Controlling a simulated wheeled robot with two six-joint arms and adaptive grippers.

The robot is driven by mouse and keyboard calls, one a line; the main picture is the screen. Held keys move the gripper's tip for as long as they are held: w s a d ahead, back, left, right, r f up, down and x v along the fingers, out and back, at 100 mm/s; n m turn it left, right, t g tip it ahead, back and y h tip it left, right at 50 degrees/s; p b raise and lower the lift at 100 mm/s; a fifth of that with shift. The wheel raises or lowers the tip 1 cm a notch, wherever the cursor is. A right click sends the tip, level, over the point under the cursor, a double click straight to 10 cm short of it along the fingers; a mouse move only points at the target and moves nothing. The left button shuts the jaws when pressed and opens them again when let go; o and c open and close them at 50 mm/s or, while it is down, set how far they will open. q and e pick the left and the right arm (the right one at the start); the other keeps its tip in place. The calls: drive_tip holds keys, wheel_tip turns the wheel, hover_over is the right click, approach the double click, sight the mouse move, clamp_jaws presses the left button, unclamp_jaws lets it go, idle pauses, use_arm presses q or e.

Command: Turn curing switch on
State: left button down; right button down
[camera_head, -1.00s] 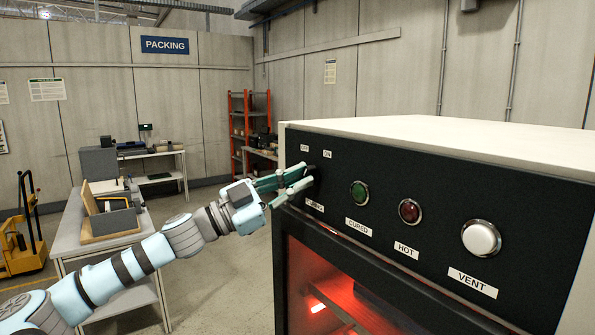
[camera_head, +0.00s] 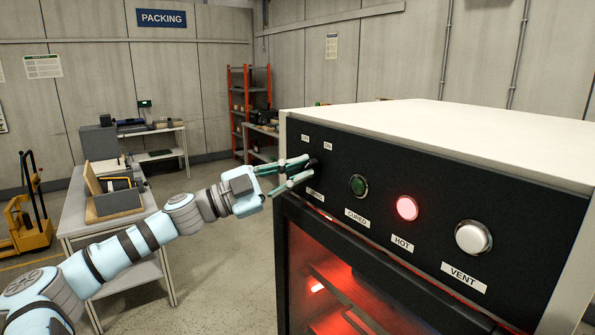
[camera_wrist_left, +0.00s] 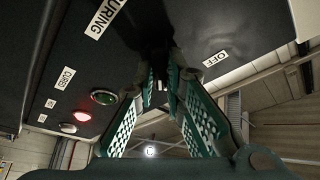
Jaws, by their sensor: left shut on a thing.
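The curing switch (camera_head: 314,163) is a small black knob at the left end of the black control panel (camera_head: 450,192). OFF and ON labels stand above it. My left gripper (camera_head: 304,171) reaches in from the left with its green-padded fingers closed on the knob. In the left wrist view the gripper (camera_wrist_left: 165,80) points at the dark knob (camera_wrist_left: 152,32), between the CURING label (camera_wrist_left: 105,17) and the OFF label (camera_wrist_left: 215,58). The fingers hide part of the knob, so its exact angle is unclear. My right gripper is not in view.
The panel also carries a green CURED lamp (camera_head: 358,185), a glowing HOT lamp (camera_head: 407,208) and a white VENT button (camera_head: 473,237). Below is a red-lit oven window (camera_head: 335,285). A grey table (camera_head: 75,215) stands left, behind my arm.

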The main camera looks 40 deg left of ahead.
use_arm(q)
drive_tip(key=c, duration=1.7)
unclamp_jaws()
drive_tip(key=shift+w+d, duration=0.1)
drive_tip(key=shift+o, duration=0.2)
wheel_tip(320, 180, up, 10)
